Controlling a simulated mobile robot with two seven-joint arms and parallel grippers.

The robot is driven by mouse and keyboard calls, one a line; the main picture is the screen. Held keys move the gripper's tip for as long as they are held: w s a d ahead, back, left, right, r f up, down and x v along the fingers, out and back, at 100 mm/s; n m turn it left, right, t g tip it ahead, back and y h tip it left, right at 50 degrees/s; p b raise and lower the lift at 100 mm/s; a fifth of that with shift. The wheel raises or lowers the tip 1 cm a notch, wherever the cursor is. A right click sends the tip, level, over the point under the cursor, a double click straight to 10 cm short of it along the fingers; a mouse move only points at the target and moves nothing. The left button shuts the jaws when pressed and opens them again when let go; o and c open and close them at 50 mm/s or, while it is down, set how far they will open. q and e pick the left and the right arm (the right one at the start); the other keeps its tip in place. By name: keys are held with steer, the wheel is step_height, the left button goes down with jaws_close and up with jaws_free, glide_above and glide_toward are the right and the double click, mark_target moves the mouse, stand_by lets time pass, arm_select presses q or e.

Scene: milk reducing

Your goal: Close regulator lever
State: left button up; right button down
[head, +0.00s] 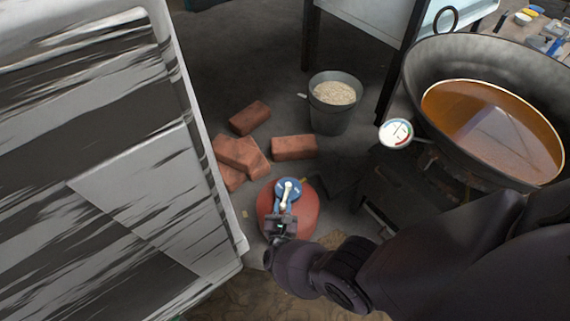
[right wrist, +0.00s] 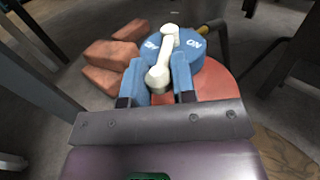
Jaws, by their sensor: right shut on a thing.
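The regulator is a blue round cap (head: 288,190) on top of a red gas cylinder (head: 305,215) on the floor. Its cream lever (head: 286,194) lies across the cap. In the right wrist view the lever (right wrist: 160,72) runs up and slightly right over the blue regulator (right wrist: 203,55), with lettering to either side of it. My right gripper (head: 286,210) is at the near side of the regulator. Its two blue fingers (right wrist: 159,82) stand on either side of the lever's near end, shut on it. My left gripper is not in view.
Several bricks (head: 240,152) lie loose behind the cylinder. A bucket of pale grains (head: 333,122) stands farther back. A large pan of amber liquid (head: 425,85) with a dial thermometer (head: 396,132) is to the right. A streaked white cabinet-like block (head: 105,160) fills the left.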

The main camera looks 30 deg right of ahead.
steer(key=shift+a+m+g+h, duration=0.2)
steer(key=shift+m+g+h, duration=0.1)
steer(key=shift+h, duration=0.1)
steer(key=c, duration=0.9)
jaws_free()
steer(key=shift+c, duration=0.2)
